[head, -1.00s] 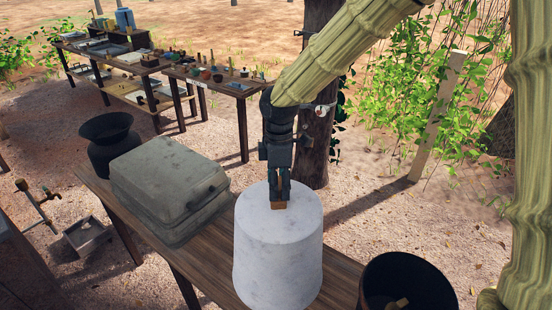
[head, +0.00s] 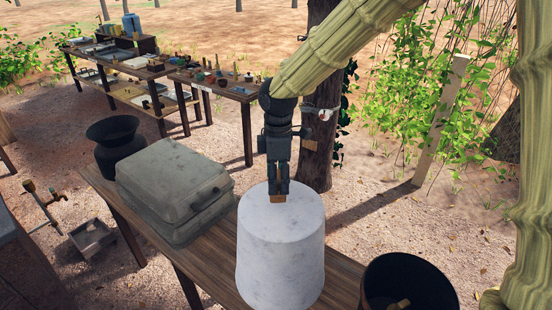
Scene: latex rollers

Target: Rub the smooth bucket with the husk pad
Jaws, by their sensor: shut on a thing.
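The smooth bucket (head: 281,255) is pale, faintly mottled and stands upside down on the wooden table, its flat base facing up. My gripper (head: 278,187) points down over that base and is shut on a small brown block, the husk pad (head: 279,198). The pad is at the bucket's top face, a little behind its middle. It appears to touch the surface, but I cannot tell for certain. The fingers hide the pad's upper part.
A grey lidded case (head: 173,190) stands left of the bucket on the table (head: 213,276). A dark open bucket (head: 408,284) holding a small tan piece is at the front right. A black pot (head: 115,145) stands behind the case. A tree trunk (head: 318,150) rises behind my gripper.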

